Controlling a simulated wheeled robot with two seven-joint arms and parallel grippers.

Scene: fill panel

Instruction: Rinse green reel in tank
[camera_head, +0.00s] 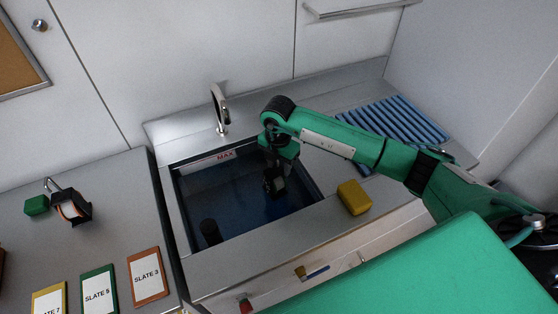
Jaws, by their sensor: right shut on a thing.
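The tank (180,215) is a dark blue-filled basin set into the steel counter, with a red MAX mark on its back wall. My right gripper (275,188) reaches down inside it near the right side. The gripper is shut on a dark object low in the tank. The jaws and shade hide most of that object, so I cannot tell whether it is the green reel. No reel with a clear green colour shows. A dark upright cylinder (210,231) stands in the tank's front left corner. My left gripper is not in view.
A tap (220,108) stands behind the tank. A yellow sponge-like block (353,197) lies right of it, before a blue ribbed rack (395,122). Left are a green block (36,205), a dark dispenser-like item (72,209) and slates, including SLATE 3 (148,275).

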